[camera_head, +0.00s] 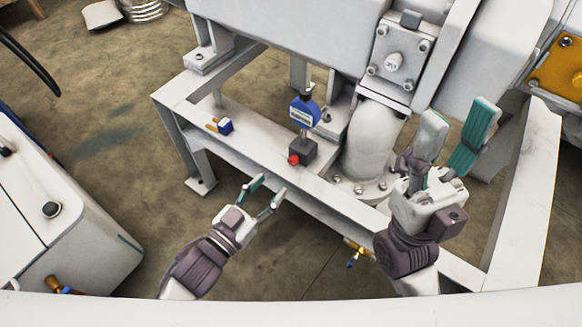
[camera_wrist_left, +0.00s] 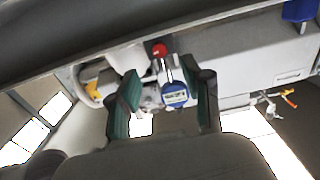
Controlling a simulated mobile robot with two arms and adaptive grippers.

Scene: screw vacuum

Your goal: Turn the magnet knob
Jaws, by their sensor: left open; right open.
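The magnet knob is a small red knob (camera_head: 293,160) on the near side of a dark block-shaped base (camera_head: 306,152) standing on the white frame rail. A blue dial gauge (camera_head: 305,112) with a pale display rises above the base. My left gripper (camera_head: 268,191) is open and empty, below and left of the knob in the head view and apart from it. In the left wrist view the red knob (camera_wrist_left: 159,50) and blue gauge (camera_wrist_left: 175,95) show between the open fingers (camera_wrist_left: 166,80). My right gripper (camera_head: 455,140) is open and empty, to the right, beside the white pipe.
A flanged white pipe (camera_head: 372,145) stands right of the gauge. A white cabinet (camera_head: 60,215) is at left. Another small valve (camera_head: 355,255) sits below the rail.

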